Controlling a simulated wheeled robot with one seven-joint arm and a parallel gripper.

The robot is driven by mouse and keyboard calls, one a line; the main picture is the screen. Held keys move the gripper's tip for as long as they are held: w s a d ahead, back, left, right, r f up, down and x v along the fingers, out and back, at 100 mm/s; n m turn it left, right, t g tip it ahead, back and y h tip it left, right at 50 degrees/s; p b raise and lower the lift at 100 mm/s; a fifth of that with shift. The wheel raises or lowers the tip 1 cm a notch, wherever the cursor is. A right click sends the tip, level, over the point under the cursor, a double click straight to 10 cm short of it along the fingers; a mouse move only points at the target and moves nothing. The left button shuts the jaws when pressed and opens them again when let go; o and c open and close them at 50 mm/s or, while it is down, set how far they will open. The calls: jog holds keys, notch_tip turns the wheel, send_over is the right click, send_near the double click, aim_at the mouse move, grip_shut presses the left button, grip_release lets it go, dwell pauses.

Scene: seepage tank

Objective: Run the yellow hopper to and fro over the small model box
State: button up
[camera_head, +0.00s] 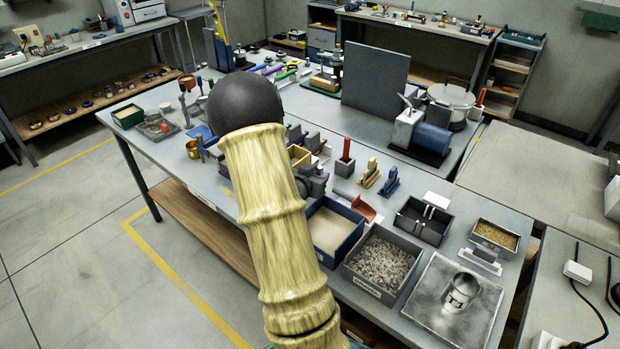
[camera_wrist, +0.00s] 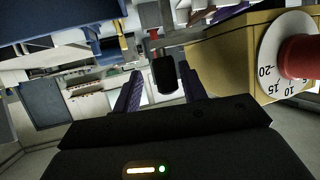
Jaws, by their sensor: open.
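The yellow hopper (camera_head: 299,155) appears to be the open yellow box on the table, partly hidden behind my arm in the head view. In the wrist view a yellow body (camera_wrist: 222,55) with a white dial and red knob stands close on the right; I cannot tell whether it is the hopper. My gripper (camera_wrist: 160,92) is open, with a dark upright block (camera_wrist: 164,73) showing between its fingers, not visibly gripped. In the head view my gripper is hidden behind my arm. I cannot make out the small model box for certain; grey parts stand beside the hopper.
A blue sand tray (camera_head: 317,257), a gravel bin (camera_head: 350,278), a dark divided tray (camera_head: 408,232) and a metal tray (camera_head: 420,307) with a cup (camera_head: 461,292) crowd the near right. A tall grey panel (camera_head: 375,80) stands behind. The floor at left is clear.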

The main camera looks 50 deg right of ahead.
jog(key=shift+w+a+r, duration=0.1)
jog(key=shift+w+a, duration=0.05)
jog(key=shift+a, duration=0.3)
jog(key=b+v, duration=0.3)
jog(key=v, duration=1.3)
jog(key=shift+s+a+b, duration=0.2)
jog(key=shift+b, duration=0.1)
jog(key=shift+w+r, duration=0.1)
